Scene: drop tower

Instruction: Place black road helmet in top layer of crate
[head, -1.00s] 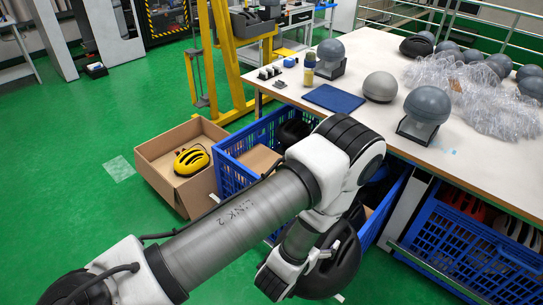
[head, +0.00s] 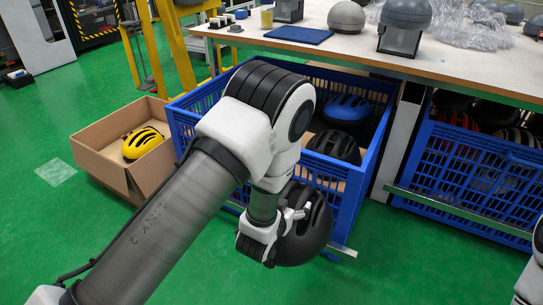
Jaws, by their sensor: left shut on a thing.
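My left gripper (head: 287,226) is shut on a black helmet (head: 308,232) and holds it in front of the near side of the blue crate (head: 357,190). The fingers are partly hidden by the wrist and helmet. In the crate, a blue helmet (head: 347,108) and another black helmet (head: 335,147) lie on a brown cardboard layer. My arm covers much of the crate's left half. A bit of white arm shows at the right edge, but my right gripper is out of view.
A cardboard box (head: 92,157) with a yellow helmet (head: 143,143) stands left of the crate. A second blue crate (head: 463,170) with helmets sits under the white table (head: 453,62), behind a metal rail (head: 455,213). Grey head forms (head: 405,14) stand on the table. Green floor is clear in front.

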